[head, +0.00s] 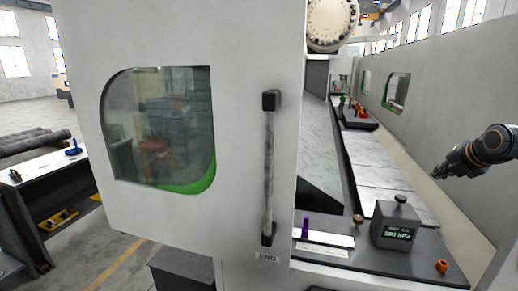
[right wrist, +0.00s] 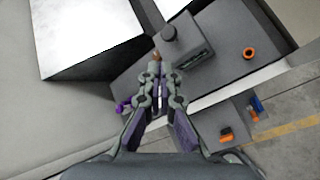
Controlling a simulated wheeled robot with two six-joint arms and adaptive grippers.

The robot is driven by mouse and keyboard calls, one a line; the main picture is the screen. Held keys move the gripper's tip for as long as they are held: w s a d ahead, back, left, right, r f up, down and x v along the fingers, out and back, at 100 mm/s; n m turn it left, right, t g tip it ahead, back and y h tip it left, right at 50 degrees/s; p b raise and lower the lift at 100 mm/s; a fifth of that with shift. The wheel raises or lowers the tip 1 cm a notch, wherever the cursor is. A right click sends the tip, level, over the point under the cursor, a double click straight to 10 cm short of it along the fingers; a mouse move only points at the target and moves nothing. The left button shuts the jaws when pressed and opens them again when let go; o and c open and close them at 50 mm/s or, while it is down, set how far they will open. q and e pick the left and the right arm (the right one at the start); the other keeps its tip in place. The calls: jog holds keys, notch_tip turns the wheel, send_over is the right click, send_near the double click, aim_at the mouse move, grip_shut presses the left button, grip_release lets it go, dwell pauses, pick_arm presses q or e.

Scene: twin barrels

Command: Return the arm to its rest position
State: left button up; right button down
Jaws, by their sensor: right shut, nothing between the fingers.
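My right gripper (head: 441,172) comes in from the right edge in the head view, in the air above the right side of the machine bed. In the right wrist view its fingers (right wrist: 158,70) are together, with nothing between them. Below it stands a dark grey box with a display and a knob (head: 396,226), which also shows in the right wrist view (right wrist: 185,55). My left gripper is not in view.
A large white door (head: 240,60) with a window and a vertical handle (head: 268,170) fills the left-centre. An orange ring (head: 441,265) and a purple piece (head: 305,226) sit on the dark ledge. A workbench (head: 50,168) stands far left.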

notch_tip(320, 180, down, 13)
jog(key=a+m+t+y, duration=0.2)
jog(key=t+y, duration=0.1)
jog(key=s+a+f+m+t+h, duration=0.1)
jog(key=s+a+f+m+h, duration=0.15)
jog(key=s+f+m, duration=0.45)
jog(key=s+a+f+m+t+h, duration=0.15)
jog(key=a+f+m, duration=0.25)
jog(key=f, duration=0.5)
jog(key=s+a+f+m+g+h, duration=0.2)
jog(key=s+a+f+m+g, duration=0.5)
jog(key=s, duration=0.5)
jog(key=s+a+f+m+g+y, duration=0.2)
jog(key=s+a+m+g+y, duration=0.2)
jog(key=s+a, duration=0.9)
notch_tip(320, 180, down, 30)
jog(key=d+g+b, duration=0.1)
jog(key=b, duration=0.4)
pick_arm(q)
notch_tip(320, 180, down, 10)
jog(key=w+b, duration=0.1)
jog(key=b, duration=0.4)
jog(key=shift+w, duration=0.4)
pick_arm(e)
jog(key=s+d+f+g, duration=0.1)
jog(key=s+f, duration=1.8)
jog(key=f, duration=0.3)
jog(key=shift+d+f, duration=0.3)
jog(key=shift+f, duration=0.05)
